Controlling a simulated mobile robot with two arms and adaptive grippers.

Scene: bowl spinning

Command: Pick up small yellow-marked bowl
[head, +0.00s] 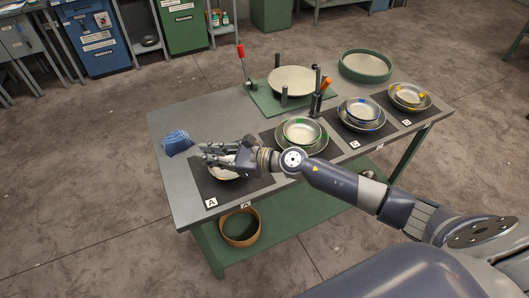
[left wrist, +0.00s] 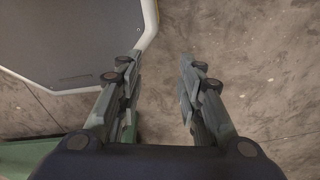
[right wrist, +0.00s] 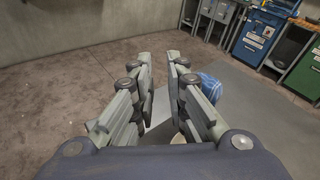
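A small bowl with a yellow mark (head: 407,93) sits nested in a larger bowl on the dark mat at the right end of the table. My right gripper (head: 208,152) is far to its left, above the mat labelled A. In the right wrist view its fingers (right wrist: 163,68) stand a short gap apart with nothing between them. A pale bowl (head: 224,173) lies below this gripper, mostly hidden by it, so its marking cannot be told. My left gripper (left wrist: 155,72) is open and empty over the floor; it is not in the head view.
A green-marked stack (head: 300,132) and a blue-marked stack (head: 361,112) stand between. Behind are a round plate on a green base (head: 292,82), upright tools with red and orange handles, and a green round tray (head: 366,66). A blue cloth (head: 176,142) lies at the left.

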